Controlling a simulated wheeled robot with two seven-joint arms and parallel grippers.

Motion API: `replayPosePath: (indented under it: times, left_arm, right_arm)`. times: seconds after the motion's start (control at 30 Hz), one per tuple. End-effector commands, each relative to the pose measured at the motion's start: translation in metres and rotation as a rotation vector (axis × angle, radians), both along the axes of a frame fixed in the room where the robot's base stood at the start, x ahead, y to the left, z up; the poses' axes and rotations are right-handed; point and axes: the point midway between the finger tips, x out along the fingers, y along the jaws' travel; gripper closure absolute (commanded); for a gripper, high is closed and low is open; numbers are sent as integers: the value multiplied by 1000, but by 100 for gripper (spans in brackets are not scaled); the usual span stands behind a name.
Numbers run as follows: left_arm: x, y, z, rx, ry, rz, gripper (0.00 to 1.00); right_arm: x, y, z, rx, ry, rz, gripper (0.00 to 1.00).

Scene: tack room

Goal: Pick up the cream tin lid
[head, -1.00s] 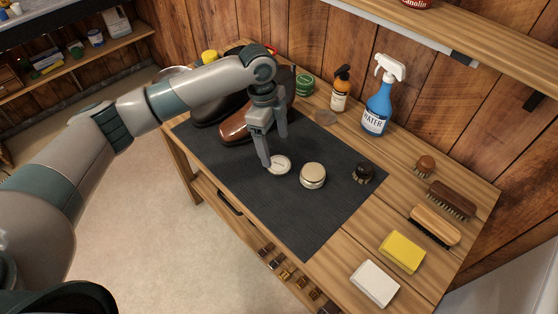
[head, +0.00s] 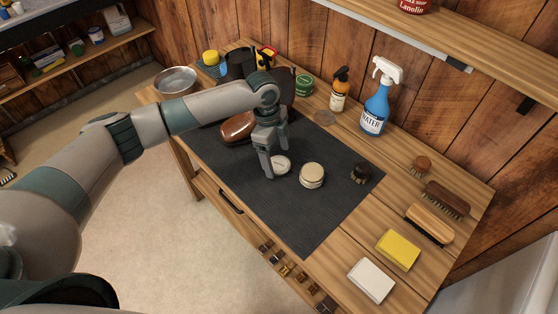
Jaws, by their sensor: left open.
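The cream tin lid (head: 282,164) is a pale flat disc lying on the dark mat (head: 318,218). The round cream tin (head: 312,174) stands just to its right, apart from it. My left gripper (head: 277,163) is open and points down at the lid. One finger is at the lid's left edge and the other is behind it, and the fingers partly cover the lid. I cannot tell whether they touch it. My right gripper is not in view.
A small dark brush (head: 360,173) stands right of the tin. A blue spray bottle (head: 376,105) and an amber bottle (head: 339,92) stand along the back. Brushes and sponges (head: 398,250) lie at the right. The mat's front is clear.

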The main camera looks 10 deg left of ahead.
Motion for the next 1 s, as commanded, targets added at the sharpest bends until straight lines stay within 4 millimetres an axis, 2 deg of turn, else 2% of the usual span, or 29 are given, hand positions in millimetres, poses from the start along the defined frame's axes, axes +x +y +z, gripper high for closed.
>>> replayPosePath:
  times: [0.2, 0.63, 0.8, 0.83, 1.0]
  left_arm:
    - [0, -2, -13, 0, -1, -1, 20]
    - [-1, -2, -13, 0, -1, -1, 20]
    - [-1, -2, -13, 0, -1, -1, 61]
    - [-1, -2, -13, 0, -1, -1, 64]
    - [0, -2, -13, 0, -1, -1, 64]
  right_arm:
    - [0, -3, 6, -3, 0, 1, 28]
    - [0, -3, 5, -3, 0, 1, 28]
    - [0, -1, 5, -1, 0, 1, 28]
    - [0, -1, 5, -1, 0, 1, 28]
    - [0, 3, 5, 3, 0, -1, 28]
